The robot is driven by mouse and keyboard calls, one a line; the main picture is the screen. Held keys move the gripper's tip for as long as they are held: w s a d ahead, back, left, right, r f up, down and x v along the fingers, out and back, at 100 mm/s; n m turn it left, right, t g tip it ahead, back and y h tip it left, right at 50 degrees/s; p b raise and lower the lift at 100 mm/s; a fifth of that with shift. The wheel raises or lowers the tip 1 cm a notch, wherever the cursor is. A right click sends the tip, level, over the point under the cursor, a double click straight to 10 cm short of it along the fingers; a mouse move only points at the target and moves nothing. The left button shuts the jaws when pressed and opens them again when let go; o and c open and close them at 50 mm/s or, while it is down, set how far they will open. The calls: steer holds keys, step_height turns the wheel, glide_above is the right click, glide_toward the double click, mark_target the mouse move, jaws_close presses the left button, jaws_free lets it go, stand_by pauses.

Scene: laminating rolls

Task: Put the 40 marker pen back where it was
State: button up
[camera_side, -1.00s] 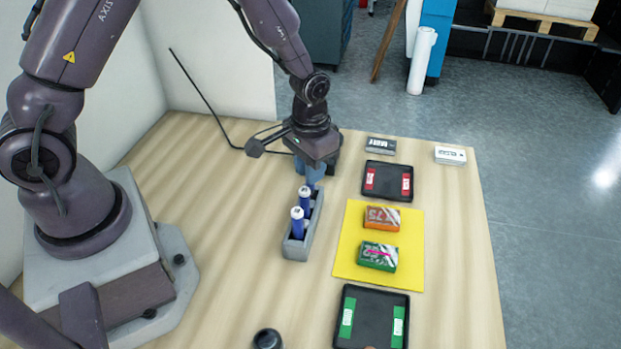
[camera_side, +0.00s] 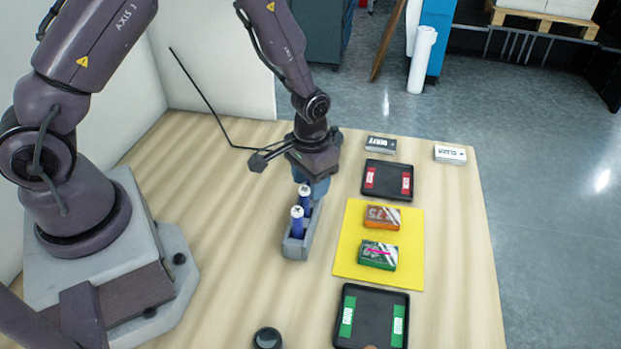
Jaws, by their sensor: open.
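A grey pen holder (camera_side: 296,248) stands on the wooden table with two blue, white-topped marker pens upright in it, a front one (camera_side: 297,222) and one behind it (camera_side: 305,198). No number can be read on either pen, so I cannot tell which is the 40 marker pen. My gripper (camera_side: 313,186) points down at the far end of the holder, just behind the rear pen. It is open. Its blue fingers and the arm above them hide that end of the holder, and I cannot tell whether a pen stands between the fingers.
On a yellow mat (camera_side: 348,262) lie an orange box (camera_side: 381,217) and a green box (camera_side: 378,254). A black tray with red strips (camera_side: 388,179) is behind, one with green strips (camera_side: 372,318) in front. Two small boxes (camera_side: 381,144) (camera_side: 450,154) lie at the back. A dark round object (camera_side: 267,339) is at the front.

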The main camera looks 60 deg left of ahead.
step_height(320, 180, up, 12)
steer(key=shift+r, duration=0.25)
steer(key=s+a+r+m+t, duration=0.1)
steer(key=s+r+t, duration=0.4)
steer(key=s+r, duration=1.1)
steer(key=shift+s+r+t, duration=0.3)
steer(key=shift+s+r, duration=0.1)
steer(key=shift+r, duration=0.1)
